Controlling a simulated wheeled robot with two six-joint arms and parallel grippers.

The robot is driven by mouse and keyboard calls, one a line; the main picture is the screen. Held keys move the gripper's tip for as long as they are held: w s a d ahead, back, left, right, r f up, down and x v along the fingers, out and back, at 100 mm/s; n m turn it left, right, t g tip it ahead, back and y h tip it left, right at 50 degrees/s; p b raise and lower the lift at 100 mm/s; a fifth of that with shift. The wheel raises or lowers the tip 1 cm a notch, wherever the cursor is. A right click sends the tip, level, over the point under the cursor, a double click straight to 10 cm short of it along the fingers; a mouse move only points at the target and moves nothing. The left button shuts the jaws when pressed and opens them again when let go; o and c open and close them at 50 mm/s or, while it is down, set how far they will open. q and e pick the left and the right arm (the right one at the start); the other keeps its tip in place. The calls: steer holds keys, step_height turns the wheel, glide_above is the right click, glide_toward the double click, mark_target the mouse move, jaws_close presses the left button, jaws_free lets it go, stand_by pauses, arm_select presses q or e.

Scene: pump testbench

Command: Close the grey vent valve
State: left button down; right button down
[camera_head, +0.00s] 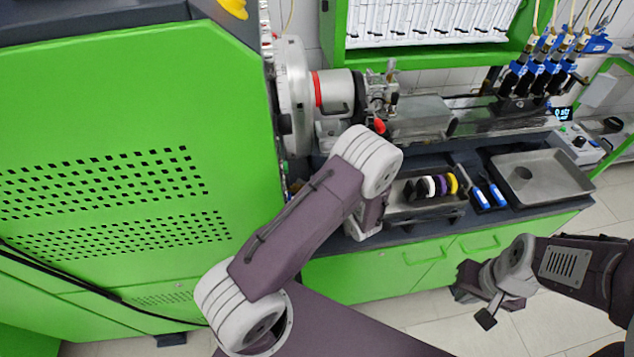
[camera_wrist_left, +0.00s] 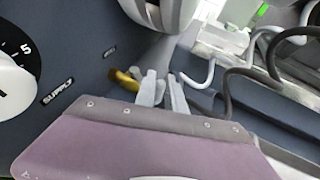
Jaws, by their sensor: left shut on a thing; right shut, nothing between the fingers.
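In the left wrist view, a small brass stem (camera_wrist_left: 124,79) sticks out of the dark blue panel by a small, unreadable label. I take it for part of the grey vent valve. My left gripper (camera_wrist_left: 164,90) is right beside it, its two grey fingers close together and shut on a small grey part that I take for the valve's handle. The fingers hide most of that part, so its angle cannot be told. In the head view my left arm hides this gripper and the valve. My right gripper (camera_head: 487,317) is shut and empty over the floor at the lower right.
A white knob (camera_wrist_left: 12,85) on a dial marked SUPPLY is left of the valve. Grey and dark hoses (camera_wrist_left: 240,75) run at the right. In the head view, a green cabinet (camera_head: 120,110) stands left; a bench with a metal tray (camera_head: 565,180) is right.

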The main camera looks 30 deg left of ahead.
arm_select(q)
steer(key=shift+a+f+m+h, duration=0.1)
steer(key=shift+m+h, duration=0.2)
steer(key=shift+s+m+t, duration=0.1)
steer(key=shift+m+t, duration=0.2)
steer(key=shift+t, duration=0.2)
steer(key=shift+s+m+t+h+b, duration=0.3)
steer(key=shift+s+m+h+b, duration=0.1)
steer(key=shift+h+b, duration=0.1)
steer(key=c, duration=1.4)
jaws_free()
